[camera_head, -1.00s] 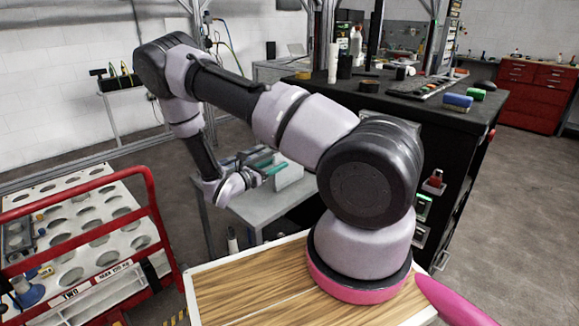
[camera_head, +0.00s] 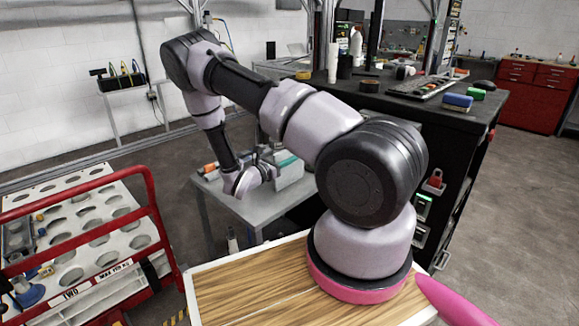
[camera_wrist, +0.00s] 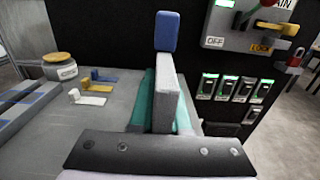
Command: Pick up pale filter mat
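The pale filter mat (camera_wrist: 165,95), a light grey upright slab, stands near the middle of the wrist view. In the head view it shows as a pale block (camera_head: 290,175) on the small grey table (camera_head: 240,208), partly hidden by my arm. My gripper (camera_wrist: 166,85) has teal fingers, one on each side of the slab. In the head view my gripper (camera_head: 283,162) is low over the table, at the mat. The fingers look open around it; small gaps or contact are hard to make out.
A blue block (camera_wrist: 167,32) stands behind the mat. A jar (camera_wrist: 60,66), small coloured hooks (camera_wrist: 85,96) and blue-striped slabs (camera_wrist: 22,105) lie left. A switch panel (camera_wrist: 235,98) is right. A red-railed cart (camera_head: 150,205) stands left of the table.

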